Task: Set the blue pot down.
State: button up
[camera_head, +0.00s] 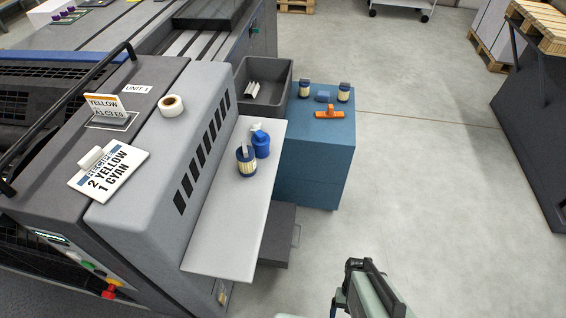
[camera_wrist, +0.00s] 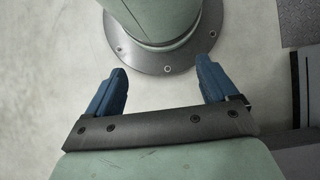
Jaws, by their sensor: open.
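A dark blue pot with a cream label (camera_head: 246,162) stands upright on the pale side shelf (camera_head: 225,225) of the press. No pot shows in the wrist view. In the head view part of my arm shows at the bottom, well apart from the shelf and to its right.
A blue cabinet (camera_head: 315,155) behind the shelf bears two labelled pots (camera_head: 305,90) (camera_head: 344,92), a small blue item (camera_head: 323,96) and an orange tool (camera_head: 329,112). A grey bin (camera_head: 262,72) stands beside it. The shelf's front part is clear. Open floor lies right.

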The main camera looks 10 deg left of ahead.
jog(key=w+a+r+t, duration=0.1)
jog(key=w+r+t, duration=0.15)
jog(key=w, duration=0.55)
jog(key=w+a+r+t, duration=0.1)
jog(key=w+r, duration=0.3)
jog(key=w, duration=0.4)
jog(key=m+t+y, duration=0.6)
jog(key=m+y, duration=1.2)
jog(key=m, duration=0.2)
send_near(268, 143)
jog(key=shift+w+a+f, duration=0.1)
jog(key=shift+w+a, duration=0.35)
jog(key=shift+a, duration=1.7)
jog(key=shift+w+a+f, duration=0.1)
jog(key=shift+w+a, duration=0.4)
jog(key=shift+a, duration=1.7)
jog(key=shift+w+a+f, duration=0.1)
jog(key=shift+w+a, duration=0.35)
jog(key=shift+a, duration=1.7)
